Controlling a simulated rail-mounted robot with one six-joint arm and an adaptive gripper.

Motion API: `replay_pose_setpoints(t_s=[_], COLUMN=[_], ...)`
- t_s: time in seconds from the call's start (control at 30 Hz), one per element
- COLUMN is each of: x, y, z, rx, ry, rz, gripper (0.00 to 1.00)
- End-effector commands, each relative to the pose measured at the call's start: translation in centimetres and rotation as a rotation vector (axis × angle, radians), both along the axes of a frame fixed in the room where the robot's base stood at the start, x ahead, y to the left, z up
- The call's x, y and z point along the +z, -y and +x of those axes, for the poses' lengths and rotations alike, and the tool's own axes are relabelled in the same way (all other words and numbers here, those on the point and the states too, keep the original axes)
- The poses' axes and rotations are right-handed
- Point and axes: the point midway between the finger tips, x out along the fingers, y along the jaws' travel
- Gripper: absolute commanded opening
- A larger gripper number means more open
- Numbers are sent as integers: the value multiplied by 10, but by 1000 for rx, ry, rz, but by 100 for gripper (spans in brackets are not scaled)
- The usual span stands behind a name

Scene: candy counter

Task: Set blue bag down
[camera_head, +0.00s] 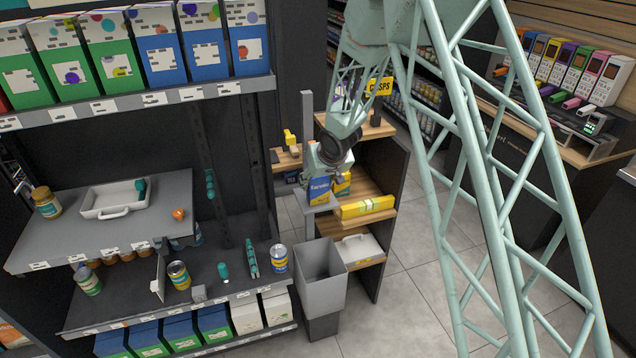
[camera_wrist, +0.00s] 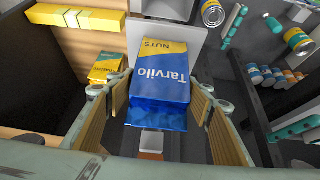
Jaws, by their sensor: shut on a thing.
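A pale grey panel (camera_wrist: 150,37) lies behind the bag in the wrist view. I cannot tell whether the bag touches a surface beneath it.
A long yellow box (camera_head: 368,207) lies on a board. A grey bin (camera_head: 320,270) stands below.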

Motion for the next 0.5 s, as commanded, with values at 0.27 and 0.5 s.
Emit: replay_pose_setpoints(t_s=[0.27, 0.5], x=[-1, -1], y=[0, 0], z=[0, 0], rx=[0, 0], ry=[0, 0], rz=[0, 0], gripper=[61, 61])
